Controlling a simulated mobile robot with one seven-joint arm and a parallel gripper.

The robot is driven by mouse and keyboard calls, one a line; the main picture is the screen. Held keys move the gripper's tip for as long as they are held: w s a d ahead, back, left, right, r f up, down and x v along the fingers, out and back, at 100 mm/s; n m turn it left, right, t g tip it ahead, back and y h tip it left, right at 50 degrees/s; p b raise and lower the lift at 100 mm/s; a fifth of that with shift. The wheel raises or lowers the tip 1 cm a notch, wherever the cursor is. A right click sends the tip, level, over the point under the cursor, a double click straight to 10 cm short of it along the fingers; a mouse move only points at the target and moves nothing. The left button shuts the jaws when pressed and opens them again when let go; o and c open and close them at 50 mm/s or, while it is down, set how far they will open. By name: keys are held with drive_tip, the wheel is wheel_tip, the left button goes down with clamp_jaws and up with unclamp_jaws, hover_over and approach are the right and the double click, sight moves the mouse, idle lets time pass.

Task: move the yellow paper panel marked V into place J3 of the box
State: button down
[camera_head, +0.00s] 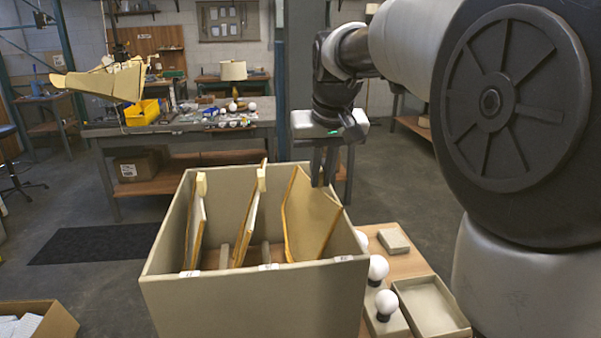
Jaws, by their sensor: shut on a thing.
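My gripper (323,184) points down over the right part of the box and is shut on the top edge of the rightmost yellow paper panel (308,218). This panel stands tilted in the right part of the grey-beige box (250,303), its lower part inside the walls. I cannot read a V on it. Two more panels stand in the box, one at left (197,228) and one in the middle (248,220). Small white labels sit along the front rim; their text is too small to read.
White bulbs (386,302) and an open shallow tray (432,306) stand right of the box on a wooden surface. A carton (40,322) is at front left. My arm fills the upper right.

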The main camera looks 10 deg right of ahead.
drive_tip(key=shift+r, duration=0.2)
drive_tip(key=c, duration=1.9)
unclamp_jaws()
drive_tip(key=shift+o, duration=0.8)
drive_tip(key=shift+f, duration=0.1)
drive_tip(key=p+v, duration=0.4)
drive_tip(key=v, duration=1.4)
drive_tip(key=s+f+p, duration=0.4)
drive_tip(key=s+p, duration=0.1)
drive_tip(key=s, duration=0.4)
drive_tip(key=s+f+t+p, duration=0.1)
drive_tip(key=s+f+p, duration=0.4)
drive_tip(key=s, duration=0.5)
drive_tip(key=shift+p, duration=0.65)
